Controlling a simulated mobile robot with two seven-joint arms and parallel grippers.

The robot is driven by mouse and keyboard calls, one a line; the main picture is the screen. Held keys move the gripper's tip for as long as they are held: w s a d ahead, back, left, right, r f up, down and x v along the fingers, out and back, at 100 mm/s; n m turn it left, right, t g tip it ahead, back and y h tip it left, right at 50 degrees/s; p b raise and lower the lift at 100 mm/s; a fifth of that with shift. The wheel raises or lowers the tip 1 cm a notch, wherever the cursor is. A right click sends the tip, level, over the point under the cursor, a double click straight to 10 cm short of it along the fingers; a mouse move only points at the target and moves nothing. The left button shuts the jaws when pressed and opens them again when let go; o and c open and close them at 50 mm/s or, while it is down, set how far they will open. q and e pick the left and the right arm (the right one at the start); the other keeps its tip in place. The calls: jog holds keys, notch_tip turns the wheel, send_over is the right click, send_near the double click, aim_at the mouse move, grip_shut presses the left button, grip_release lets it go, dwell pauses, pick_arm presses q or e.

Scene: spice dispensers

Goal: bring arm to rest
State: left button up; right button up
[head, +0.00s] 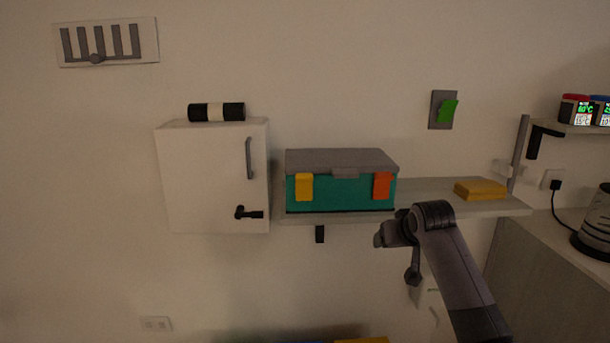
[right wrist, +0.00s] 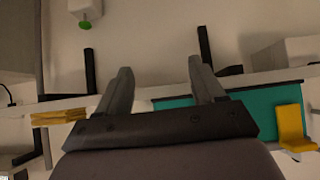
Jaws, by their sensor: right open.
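My right arm (head: 450,255) rises from the lower right in the head view, bent at its top in front of the shelf, just right of the teal toolbox. In the right wrist view my right gripper (right wrist: 161,82) is open, its two dark fingers apart with nothing between them. In the head view its fingers are hard to make out. My left arm and left gripper are in neither view.
The teal toolbox (head: 340,192) with yellow and orange latches sits on the wall shelf (head: 430,190). A yellow block (head: 480,189) lies to its right. A white cabinet (head: 200,175) hangs at left. A dark kettle (head: 594,225) stands on the right counter.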

jog(key=s+f, duration=0.8)
jog(key=f, duration=0.3)
jog(key=s+f, duration=0.7)
jog(key=f, duration=0.4)
jog(key=s+f+n+y, duration=0.1)
jog(key=s+f, duration=0.1)
jog(key=s, duration=1)
jog(key=s+a+f+n+t+y+p, duration=0.1)
jog(key=s+f, duration=0.2)
jog(key=s, duration=1)
jog(key=shift+s, duration=0.3)
jog(key=shift+f, duration=0.1)
